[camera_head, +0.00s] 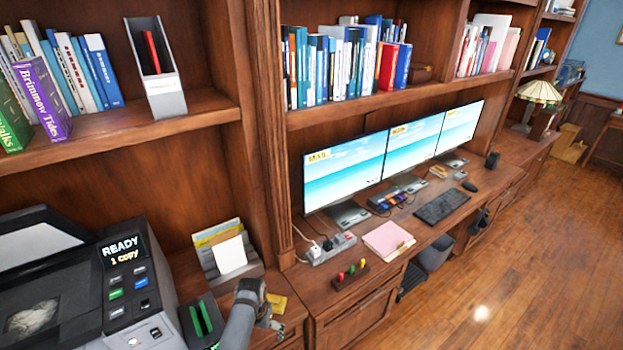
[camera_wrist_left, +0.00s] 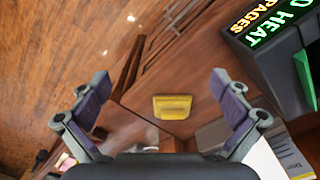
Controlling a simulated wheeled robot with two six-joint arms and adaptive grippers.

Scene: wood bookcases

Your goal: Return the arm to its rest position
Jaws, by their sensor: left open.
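My left gripper (camera_head: 268,312) is at the bottom of the head view, above the counter's front between the copier and the desk. In the left wrist view my left gripper (camera_wrist_left: 160,82) has its two fingers wide apart with nothing between them. A flat yellow item (camera_head: 277,303) lies on the counter just beyond the gripper. It also shows below the open fingers in the wrist view (camera_wrist_left: 172,107), apart from them. My right gripper is not in view.
A copier (camera_head: 130,290) reading READY and a dark device with a green slot (camera_head: 203,318) stand left of my arm. A letter holder (camera_head: 225,255) is behind it. A pink notebook (camera_head: 388,239) and monitors are to the right. The floor (camera_head: 500,280) is clear.

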